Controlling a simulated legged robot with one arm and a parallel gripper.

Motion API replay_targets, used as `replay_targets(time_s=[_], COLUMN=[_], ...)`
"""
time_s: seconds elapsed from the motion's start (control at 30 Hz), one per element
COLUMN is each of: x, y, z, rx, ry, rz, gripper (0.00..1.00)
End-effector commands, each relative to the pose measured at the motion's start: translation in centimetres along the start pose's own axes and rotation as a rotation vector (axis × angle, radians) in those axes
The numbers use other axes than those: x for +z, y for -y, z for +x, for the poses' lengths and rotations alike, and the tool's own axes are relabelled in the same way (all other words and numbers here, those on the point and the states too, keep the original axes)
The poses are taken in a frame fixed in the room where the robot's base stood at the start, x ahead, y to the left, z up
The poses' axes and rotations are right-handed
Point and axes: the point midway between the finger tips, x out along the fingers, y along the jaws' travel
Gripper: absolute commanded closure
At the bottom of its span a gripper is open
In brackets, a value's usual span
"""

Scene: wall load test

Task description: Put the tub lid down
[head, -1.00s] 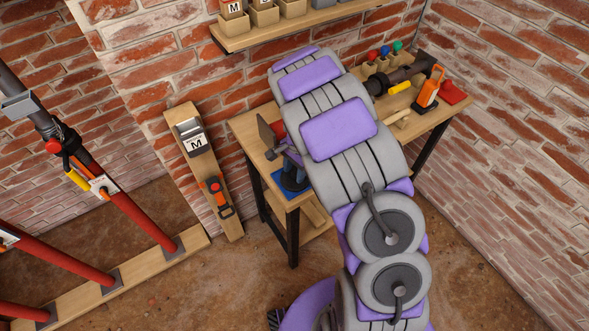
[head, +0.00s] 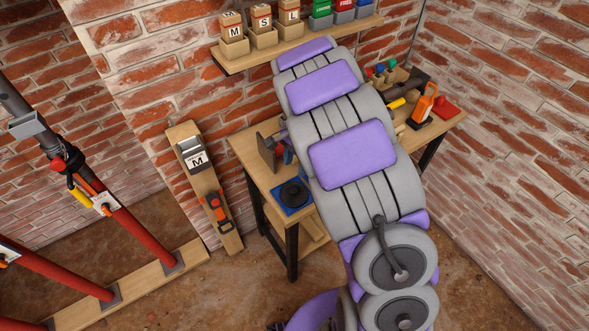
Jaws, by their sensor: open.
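A dark round lid-like piece with a raised centre (head: 293,193) lies on a blue square mat (head: 307,208) at the front left of the wooden workbench (head: 251,160). It looks flat and nothing visibly touches it. I take it to be the tub lid. My gripper is hidden behind my own arm, which crosses the bench just right of the mat. I cannot make out a tub.
An upright dark plate (head: 267,150) stands behind the mat. An orange tool (head: 424,103) and a red piece (head: 446,108) sit at the bench's right. A shelf (head: 236,65) with labelled boxes hangs above. Red braces (head: 140,235) stand at the left.

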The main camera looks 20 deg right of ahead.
Motion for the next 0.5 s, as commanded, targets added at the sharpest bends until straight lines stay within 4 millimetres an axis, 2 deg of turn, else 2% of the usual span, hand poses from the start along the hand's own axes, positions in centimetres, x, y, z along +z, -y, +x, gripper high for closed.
replay_targets(time_s=[0.3, 0.37, 0.5], x=[0.3, 0.7, 2.5], y=[-0.6, -1.3, -4.5], z=[-1.6, -2.5, -5.6], rx=[0.002, 0.004, 0.020], ry=[-0.005, -0.011, -0.025], rz=[-0.015, -0.035, -0.125], gripper=[0.49, 0.49, 0.49])
